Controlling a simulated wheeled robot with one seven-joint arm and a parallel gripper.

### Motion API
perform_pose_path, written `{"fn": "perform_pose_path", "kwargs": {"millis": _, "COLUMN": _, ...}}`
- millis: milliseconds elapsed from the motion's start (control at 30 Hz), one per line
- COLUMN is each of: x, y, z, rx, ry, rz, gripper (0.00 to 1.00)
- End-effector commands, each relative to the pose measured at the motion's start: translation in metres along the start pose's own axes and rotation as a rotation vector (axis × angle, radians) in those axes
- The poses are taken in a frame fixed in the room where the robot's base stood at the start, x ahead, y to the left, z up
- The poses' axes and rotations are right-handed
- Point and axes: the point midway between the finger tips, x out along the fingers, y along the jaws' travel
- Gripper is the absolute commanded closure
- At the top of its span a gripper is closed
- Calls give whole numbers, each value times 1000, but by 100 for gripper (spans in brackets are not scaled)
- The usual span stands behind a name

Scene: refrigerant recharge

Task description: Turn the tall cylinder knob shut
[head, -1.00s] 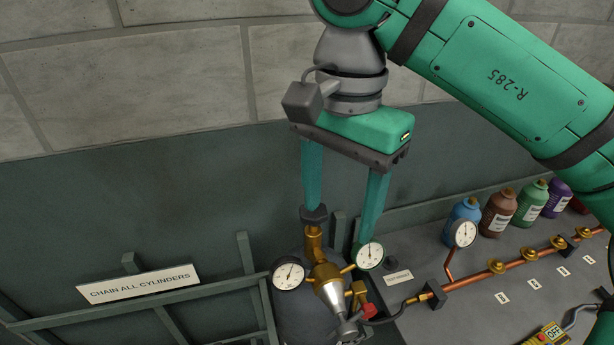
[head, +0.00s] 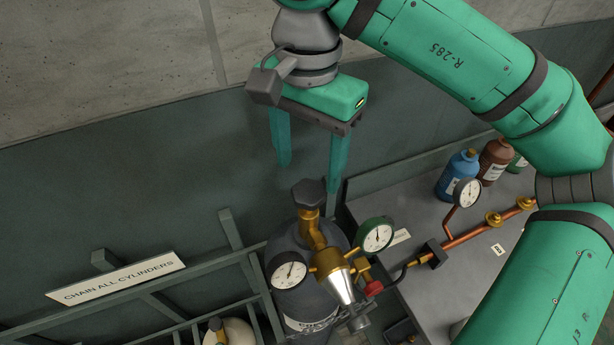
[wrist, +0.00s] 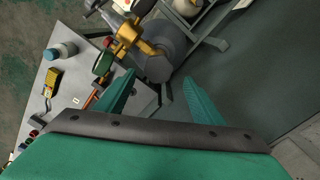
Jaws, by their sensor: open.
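The tall dark grey cylinder (head: 293,240) stands in the rack, with a brass valve and two-gauge regulator (head: 334,274) on top. Its dark knob (head: 309,193) sits at the top of the brass valve stem. My gripper (head: 308,178) is open and empty, its two teal fingers pointing down. In the head view the fingertips are above and behind the knob, apart from it. In the wrist view the cylinder (wrist: 158,62) and brass valve show beyond the fingers (wrist: 158,85), with nothing between the fingertips.
A rack rail with a "chain all cylinders" sign (head: 116,278) runs at the left. A shorter pale cylinder (head: 229,333) is at the bottom. The bench (head: 400,215) at the right holds a copper pipe (head: 470,232), a gauge and bottles (head: 457,175).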

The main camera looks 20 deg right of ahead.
Motion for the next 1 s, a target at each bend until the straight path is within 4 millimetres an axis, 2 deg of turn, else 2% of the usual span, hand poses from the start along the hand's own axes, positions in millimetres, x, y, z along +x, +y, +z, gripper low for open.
{"fn": "perform_pose_path", "kwargs": {"millis": 100, "x": 20, "y": 1, "z": 0, "rx": 0, "ry": -1, "rz": 1, "gripper": 38}}
{"fn": "perform_pose_path", "kwargs": {"millis": 300, "x": 40, "y": -3, "z": 3, "rx": -9, "ry": 0, "rz": 1, "gripper": 38}}
{"fn": "perform_pose_path", "kwargs": {"millis": 667, "x": 45, "y": -2, "z": 2, "rx": -5, "ry": 0, "rz": 0, "gripper": 38}}
{"fn": "perform_pose_path", "kwargs": {"millis": 700, "x": 45, "y": -2, "z": 1, "rx": -4, "ry": 0, "rz": 0, "gripper": 41}}
{"fn": "perform_pose_path", "kwargs": {"millis": 867, "x": 45, "y": -1, "z": 1, "rx": -2, "ry": 0, "rz": 0, "gripper": 79}}
{"fn": "perform_pose_path", "kwargs": {"millis": 1000, "x": 45, "y": 0, "z": 1, "rx": 0, "ry": 0, "rz": 0, "gripper": 80}}
